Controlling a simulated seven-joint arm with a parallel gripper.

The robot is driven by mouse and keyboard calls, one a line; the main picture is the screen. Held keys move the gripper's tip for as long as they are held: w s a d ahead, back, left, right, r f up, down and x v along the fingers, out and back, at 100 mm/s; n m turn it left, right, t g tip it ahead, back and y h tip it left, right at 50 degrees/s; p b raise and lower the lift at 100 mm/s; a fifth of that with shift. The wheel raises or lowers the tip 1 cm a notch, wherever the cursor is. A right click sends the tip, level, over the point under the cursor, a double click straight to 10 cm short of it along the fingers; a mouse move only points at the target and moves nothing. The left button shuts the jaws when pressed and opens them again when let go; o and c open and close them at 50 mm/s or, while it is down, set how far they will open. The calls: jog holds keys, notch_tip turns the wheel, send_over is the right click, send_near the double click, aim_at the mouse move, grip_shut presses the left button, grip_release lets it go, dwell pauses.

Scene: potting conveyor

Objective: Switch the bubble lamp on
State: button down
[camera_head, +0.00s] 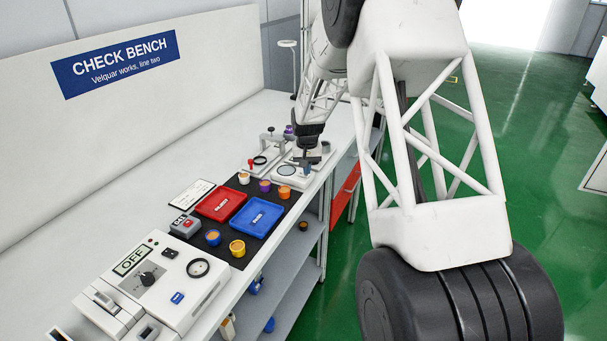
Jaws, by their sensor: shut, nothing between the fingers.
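My gripper (306,166) is at the far end of the bench, pointing down over a small white fixture with a dark ring (287,170). Its fingers are shut and small in the picture; I cannot tell whether they touch the fixture. A second white fixture (261,160) with a black ring and a red knob stands to its left. A white control box (165,277) with a black knob (147,279), a round black ring and a sign reading OFF (132,260) is at the near end, far from my gripper. No label here is readable as the bubble lamp.
A dark mat (226,252) holds a red tray (220,204), a blue tray (256,217) and several small pots. A grey box with a red button (185,225) stands beside it. The white bench top (120,190) is bare along the back wall.

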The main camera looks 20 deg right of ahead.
jog(key=shift+f, duration=0.4)
dwell(0.3)
jog(key=shift+r, duration=3.55)
jog(key=shift+s+a+r, duration=0.2)
jog(key=shift+s+r, duration=0.25)
jog(key=s+a+r, duration=0.3)
jog(key=s+r, duration=0.2)
jog(key=s, duration=0.3)
jog(key=s+a+r+n+t, duration=0.1)
jog(key=s+a+r, duration=0.1)
jog(key=s+r, duration=0.45)
jog(key=s+a+r, duration=0.3)
jog(key=s+r, duration=0.1)
jog(key=s, duration=0.6)
jog(key=s+a+n, duration=0.1)
jog(key=s+a, duration=0.1)
jog(key=s, duration=1.1)
jog(key=s+a+t, duration=0.1)
jog(key=s+a, duration=0.1)
jog(key=s, duration=1.1)
jog(key=shift+a+f+n+t, duration=0.3)
jog(key=shift+f+n, duration=0.05)
jog(key=shift+n, duration=0.05)
